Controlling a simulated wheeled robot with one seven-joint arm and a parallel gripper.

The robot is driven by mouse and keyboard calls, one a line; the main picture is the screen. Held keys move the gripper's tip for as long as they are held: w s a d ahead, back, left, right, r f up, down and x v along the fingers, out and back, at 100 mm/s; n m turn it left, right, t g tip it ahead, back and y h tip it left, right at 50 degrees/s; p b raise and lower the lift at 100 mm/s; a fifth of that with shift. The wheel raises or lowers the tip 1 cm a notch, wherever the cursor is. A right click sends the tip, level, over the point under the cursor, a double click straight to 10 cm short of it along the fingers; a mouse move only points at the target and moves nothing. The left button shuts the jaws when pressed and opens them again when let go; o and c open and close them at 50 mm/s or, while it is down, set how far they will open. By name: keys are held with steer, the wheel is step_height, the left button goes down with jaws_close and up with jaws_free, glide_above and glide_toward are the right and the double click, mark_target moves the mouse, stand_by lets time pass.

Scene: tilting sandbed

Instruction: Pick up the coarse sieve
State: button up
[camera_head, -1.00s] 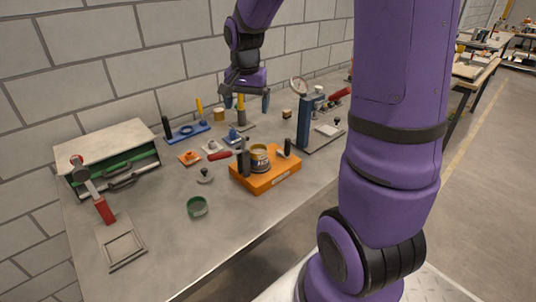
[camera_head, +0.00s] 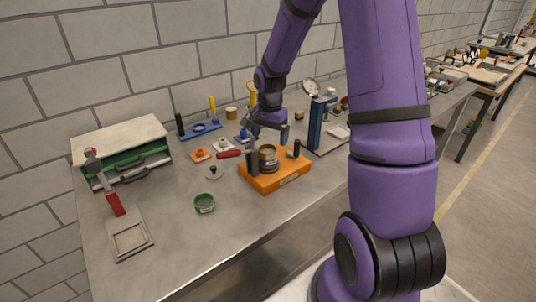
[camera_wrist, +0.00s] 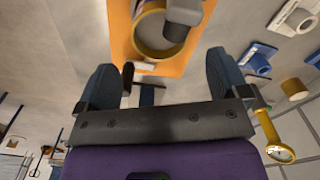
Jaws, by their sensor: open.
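A round, brass-rimmed vessel (camera_head: 267,158) stands on an orange block (camera_head: 272,183) between dark upright posts. It may be the coarse sieve, but its label and mesh cannot be made out. A small green round cup (camera_head: 204,204) on the bench also has a sieve-like shape. My gripper (camera_head: 267,136) is open and empty, just above and behind the orange block. In the wrist view, my gripper's spread fingers (camera_wrist: 160,62) point towards the brass-rimmed vessel (camera_wrist: 150,48) and the orange block (camera_wrist: 122,40). The vessel is beyond the fingertips, partly covered by a dark post.
A blue column stand (camera_head: 316,124) is close right of the block. Small tools stand behind.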

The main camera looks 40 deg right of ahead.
mark_target(269, 152)
steer(key=f, duration=0.5)
steer(key=shift+a, duration=0.2)
steer(key=c, duration=1)
